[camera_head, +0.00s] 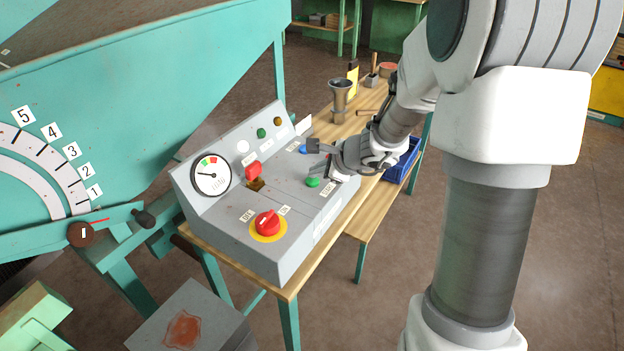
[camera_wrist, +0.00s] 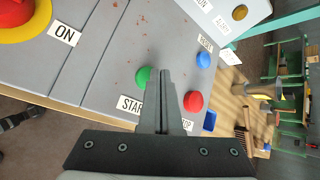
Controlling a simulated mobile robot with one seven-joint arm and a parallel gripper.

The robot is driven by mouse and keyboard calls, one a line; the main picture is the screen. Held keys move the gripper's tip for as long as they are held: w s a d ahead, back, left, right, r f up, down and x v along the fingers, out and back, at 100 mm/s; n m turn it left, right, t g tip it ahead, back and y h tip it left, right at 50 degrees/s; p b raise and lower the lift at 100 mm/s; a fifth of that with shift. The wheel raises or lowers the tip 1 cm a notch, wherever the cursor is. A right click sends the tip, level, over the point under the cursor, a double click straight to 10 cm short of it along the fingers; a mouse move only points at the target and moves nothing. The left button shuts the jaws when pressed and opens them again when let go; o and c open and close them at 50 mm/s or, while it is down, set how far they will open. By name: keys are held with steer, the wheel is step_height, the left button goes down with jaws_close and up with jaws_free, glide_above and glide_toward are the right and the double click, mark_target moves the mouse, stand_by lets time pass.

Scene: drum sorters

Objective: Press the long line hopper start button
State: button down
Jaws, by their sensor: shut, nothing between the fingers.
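A grey control panel (camera_head: 300,205) stands on a wooden bench. Its green button (camera_head: 313,182) also shows in the wrist view (camera_wrist: 143,77), beside a label reading START. A red button (camera_wrist: 193,101) with a partly covered STOP label lies to its right in the wrist view. A blue button (camera_wrist: 203,60) sits farther off. My gripper (camera_wrist: 163,74) is shut and empty. Its fingertips appear between the green and red buttons, closer to the green one. I cannot tell whether they touch the panel. My gripper hides the red button in the head view.
The panel also has a red rotary switch (camera_head: 267,223) on a yellow ring, a red switch (camera_head: 254,172), a dial gauge (camera_head: 211,175) and indicator lamps. A metal funnel (camera_head: 341,96) and a blue bin (camera_head: 400,166) are beyond. A big green hopper (camera_head: 150,75) stands left.

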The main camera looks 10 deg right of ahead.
steer(key=shift+f+b, duration=0.45)
steer(key=shift+b, duration=0.1)
stand_by(0.4)
steer(key=shift+r, duration=0.1)
